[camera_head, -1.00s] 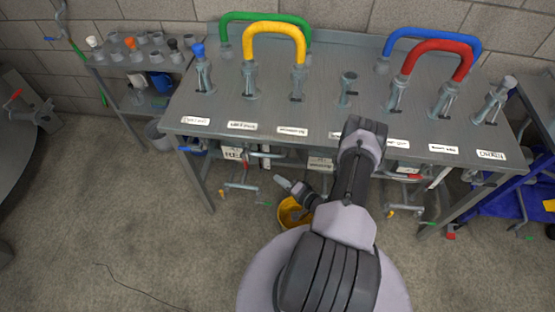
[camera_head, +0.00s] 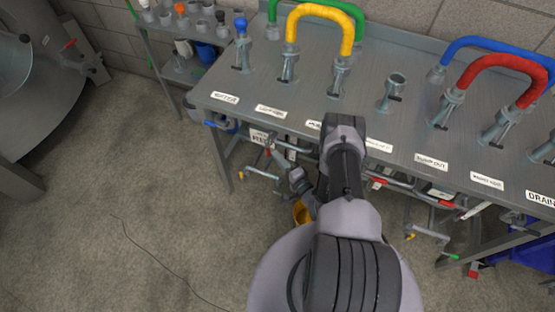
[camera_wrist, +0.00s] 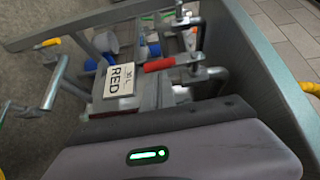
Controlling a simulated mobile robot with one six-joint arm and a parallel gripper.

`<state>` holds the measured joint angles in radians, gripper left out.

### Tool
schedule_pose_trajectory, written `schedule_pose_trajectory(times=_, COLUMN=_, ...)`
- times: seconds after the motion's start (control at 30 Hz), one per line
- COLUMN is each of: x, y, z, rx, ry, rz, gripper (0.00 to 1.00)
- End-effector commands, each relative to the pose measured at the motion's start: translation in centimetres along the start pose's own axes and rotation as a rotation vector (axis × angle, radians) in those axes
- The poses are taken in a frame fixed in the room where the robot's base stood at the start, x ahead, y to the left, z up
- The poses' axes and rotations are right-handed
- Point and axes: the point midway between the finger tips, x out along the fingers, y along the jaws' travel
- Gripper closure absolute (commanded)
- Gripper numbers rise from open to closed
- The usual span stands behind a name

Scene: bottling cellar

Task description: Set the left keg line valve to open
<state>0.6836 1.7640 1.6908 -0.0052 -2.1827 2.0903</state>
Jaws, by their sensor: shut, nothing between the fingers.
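A red-handled valve (camera_wrist: 172,63) shows in the wrist view beside a white card marked RED (camera_wrist: 122,80), on grey pipework. I cannot tell for certain whether it is the left keg line valve or which way it is set. In the head view a white card (camera_head: 262,136) hangs under the bench's front edge at left; the valve there is mostly hidden. My gripper (camera_head: 273,150) is shut and empty, reaching under the bench's front edge near that card.
The grey bench (camera_head: 400,130) overhangs the pipework. It carries a yellow hose (camera_head: 325,10), a red hose (camera_head: 505,62) and a blue-topped fitting (camera_head: 241,25). Open floor (camera_head: 130,200) lies to the left.

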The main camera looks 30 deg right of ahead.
Motion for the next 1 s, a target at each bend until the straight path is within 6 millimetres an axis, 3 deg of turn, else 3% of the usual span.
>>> schedule_pose_trajectory(times=0.57, x=1.3, y=0.0, z=1.3, rx=0.000, ry=-0.003, rz=-0.001, gripper=1.00)
schedule_pose_trajectory(times=1.0, x=2.2, y=0.2, z=0.5, rx=-0.003, ry=-0.006, rz=-0.006, gripper=1.00)
